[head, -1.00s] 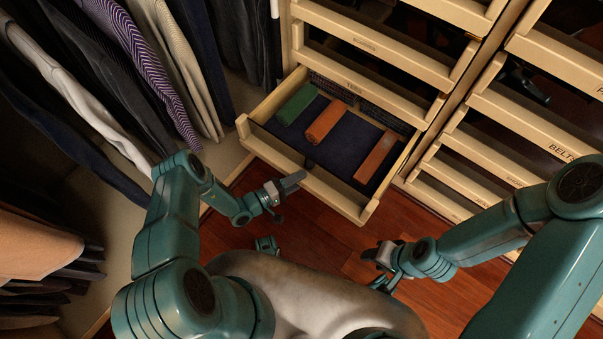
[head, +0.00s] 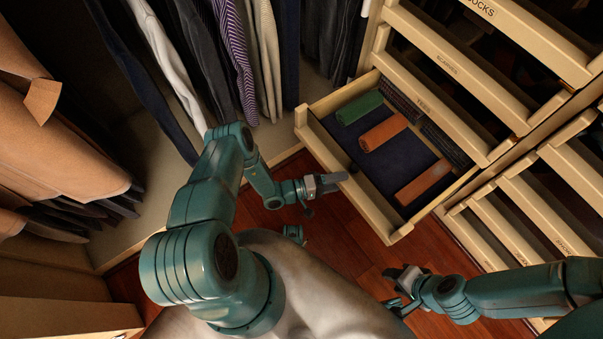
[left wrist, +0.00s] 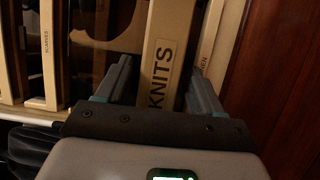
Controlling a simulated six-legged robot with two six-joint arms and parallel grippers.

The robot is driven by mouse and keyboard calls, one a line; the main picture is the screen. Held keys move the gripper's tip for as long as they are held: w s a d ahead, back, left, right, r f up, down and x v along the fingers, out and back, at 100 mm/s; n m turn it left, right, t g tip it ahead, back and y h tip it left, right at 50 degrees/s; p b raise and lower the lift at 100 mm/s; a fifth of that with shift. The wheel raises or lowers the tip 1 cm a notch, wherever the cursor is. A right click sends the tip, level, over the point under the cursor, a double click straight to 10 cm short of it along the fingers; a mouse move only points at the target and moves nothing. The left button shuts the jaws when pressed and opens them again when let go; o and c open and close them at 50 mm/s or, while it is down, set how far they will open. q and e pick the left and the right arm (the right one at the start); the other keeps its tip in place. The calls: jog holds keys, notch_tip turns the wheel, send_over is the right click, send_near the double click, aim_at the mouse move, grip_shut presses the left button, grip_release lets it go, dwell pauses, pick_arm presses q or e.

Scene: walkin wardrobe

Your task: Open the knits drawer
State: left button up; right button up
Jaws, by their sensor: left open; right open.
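The knits drawer (head: 345,180) stands pulled out of the cabinet in the head view, with a dark lining and green and orange rolls inside. Its pale front with the KNITS label (left wrist: 161,62) shows in the left wrist view. My left gripper (head: 332,182) is open at the outer side of that front. In the left wrist view my left gripper's fingers (left wrist: 160,82) lie on either side of the labelled front; I cannot tell whether they touch it. My right gripper (head: 393,287) is open and empty above the floor, apart from the drawer.
The TEES drawer (head: 430,108) and other drawers sit above the open one. More drawer fronts (head: 540,215) stand at the right. Hanging clothes (head: 200,70) line the back left, and a tan coat (head: 60,140) hangs at the left. Red wood floor (head: 350,255) is clear below the drawer.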

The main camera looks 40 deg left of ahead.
pick_arm(q)
jog(key=p+v, duration=0.1)
jog(key=v, duration=1.4)
jog(key=shift+s+p, duration=0.2)
jog(key=shift+p, duration=0.15)
jog(key=s+d+r+m+g+y, duration=0.25)
jog(key=s+d+g, duration=0.3)
jog(key=g, duration=0.35)
jog(key=s+d+r+m+g+y, duration=0.2)
jog(key=s+d+m+g, duration=0.2)
jog(key=d+g, duration=0.3)
jog(key=w+r+t+y+p, duration=0.1)
jog(key=w+r+p, duration=0.1)
jog(key=r+p, duration=1)
jog(key=w+d+r+m+t+y+p, duration=0.1)
jog(key=r+y+p, duration=0.1)
jog(key=r+p, duration=0.9)
notch_tip(320, 180, up, 8)
jog(key=shift+w+d+r+t+p, duration=0.1)
jog(key=shift+w+d+t+p, duration=0.1)
jog(key=shift+w+t+p, duration=0.2)
